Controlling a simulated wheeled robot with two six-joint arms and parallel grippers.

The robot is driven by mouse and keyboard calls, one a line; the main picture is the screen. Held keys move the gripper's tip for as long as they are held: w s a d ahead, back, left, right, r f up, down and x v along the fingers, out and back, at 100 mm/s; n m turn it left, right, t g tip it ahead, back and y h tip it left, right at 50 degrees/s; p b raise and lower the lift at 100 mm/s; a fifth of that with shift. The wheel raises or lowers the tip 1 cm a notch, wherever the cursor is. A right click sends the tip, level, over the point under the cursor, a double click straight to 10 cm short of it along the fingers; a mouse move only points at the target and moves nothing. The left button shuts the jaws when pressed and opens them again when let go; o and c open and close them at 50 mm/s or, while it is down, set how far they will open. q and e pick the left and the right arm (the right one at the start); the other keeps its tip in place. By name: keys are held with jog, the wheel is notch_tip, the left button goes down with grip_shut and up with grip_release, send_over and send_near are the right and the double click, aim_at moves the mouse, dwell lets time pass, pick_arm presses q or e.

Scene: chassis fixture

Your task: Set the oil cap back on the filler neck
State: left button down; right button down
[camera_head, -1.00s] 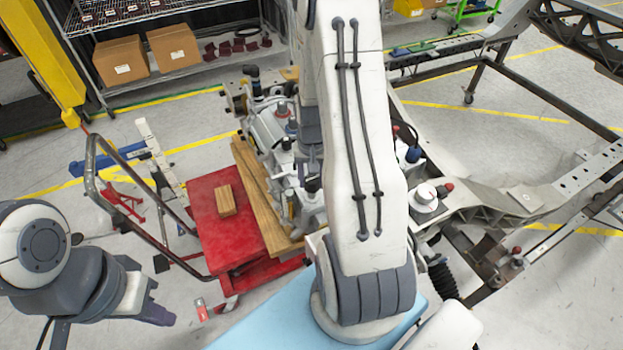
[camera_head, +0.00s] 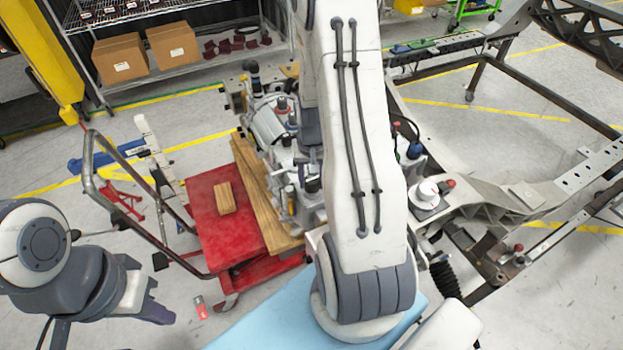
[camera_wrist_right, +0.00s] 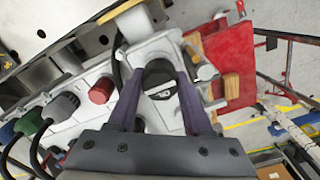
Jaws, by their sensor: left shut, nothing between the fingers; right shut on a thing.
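In the right wrist view, a black round oil cap (camera_wrist_right: 161,78) with a pale marking sits between the fingers of my right gripper (camera_wrist_right: 158,88). The gripper is shut on the cap, over the grey engine casting (camera_wrist_right: 150,52). The filler neck is not visible; I cannot tell whether the cap touches it. In the head view, my right arm covers much of the engine (camera_head: 272,125) and hides most of the right gripper. My left gripper (camera_head: 165,316) is shut and empty at the lower left, away from the engine.
The engine rests on wooden beams (camera_head: 262,195) on a red cart (camera_head: 222,240) with a wood block (camera_head: 226,198). The metal chassis frame (camera_head: 535,95) stands to the right.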

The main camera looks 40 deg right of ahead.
jog(key=shift+f+b, duration=0.4)
jog(key=shift+f, duration=0.3)
dwell(0.3)
jog(key=shift+c, duration=1.2)
grip_release()
notch_tip(320, 180, up, 6)
jog(key=p, duration=0.5)
jog(key=shift+r, duration=0.1)
